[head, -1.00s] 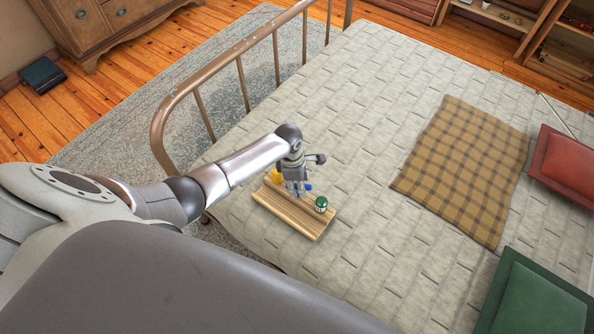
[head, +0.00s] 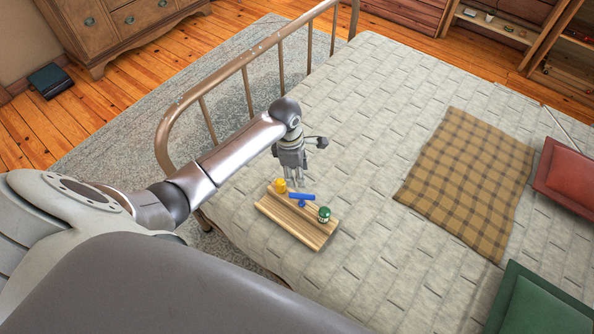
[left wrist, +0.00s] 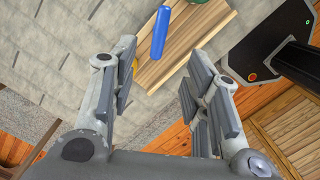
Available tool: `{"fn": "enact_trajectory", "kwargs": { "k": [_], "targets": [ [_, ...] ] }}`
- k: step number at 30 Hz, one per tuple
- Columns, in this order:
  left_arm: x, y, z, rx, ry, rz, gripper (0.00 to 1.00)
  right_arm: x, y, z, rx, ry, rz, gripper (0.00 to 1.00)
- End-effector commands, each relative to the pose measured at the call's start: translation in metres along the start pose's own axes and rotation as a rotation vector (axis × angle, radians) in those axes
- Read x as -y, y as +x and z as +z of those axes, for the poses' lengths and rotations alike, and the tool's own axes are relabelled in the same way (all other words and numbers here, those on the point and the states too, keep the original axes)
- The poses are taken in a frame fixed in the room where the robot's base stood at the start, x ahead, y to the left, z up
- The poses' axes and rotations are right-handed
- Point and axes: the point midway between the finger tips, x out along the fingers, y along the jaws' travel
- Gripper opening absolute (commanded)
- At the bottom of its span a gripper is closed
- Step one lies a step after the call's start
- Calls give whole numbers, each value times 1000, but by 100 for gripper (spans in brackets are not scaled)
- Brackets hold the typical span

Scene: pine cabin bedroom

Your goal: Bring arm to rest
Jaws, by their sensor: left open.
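My left gripper (head: 294,178) is open and empty, raised a little above and behind the wooden board in the head view. The board (head: 310,235) lies on the bed (head: 365,175) near its front left edge. On the board are a yellow object (head: 281,186), a blue object (head: 303,197) and a green object with a pale band (head: 324,215). In the left wrist view the gripper's fingers (left wrist: 160,92) are spread apart. The blue object (left wrist: 160,32) lies beyond them over the board (left wrist: 205,25). My right gripper is not seen.
A bronze metal bed frame (head: 205,110) rises beside my left arm. A brown plaid blanket (head: 470,180), a red cushion (head: 570,170) and a green cushion (head: 540,305) lie to the right on the bed. The quilt between board and blanket is clear.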

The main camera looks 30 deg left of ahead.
Motion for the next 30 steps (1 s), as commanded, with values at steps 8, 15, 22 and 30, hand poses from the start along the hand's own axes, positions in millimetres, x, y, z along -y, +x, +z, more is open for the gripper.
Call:
{"fn": "enact_trajectory", "kwargs": {
  "k": [8, 15, 22, 30],
  "targets": [
    [0, 0, 0, 0, 0, 0, 43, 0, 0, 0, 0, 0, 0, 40],
    [26, 10, 7, 9, 202, 9, 43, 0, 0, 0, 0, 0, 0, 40],
    [86, 18, 18, 22, 702, 61, 43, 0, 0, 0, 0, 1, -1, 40],
    [149, 6, 15, -11, 1256, 145, 43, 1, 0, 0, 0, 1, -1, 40]
  ]
}}
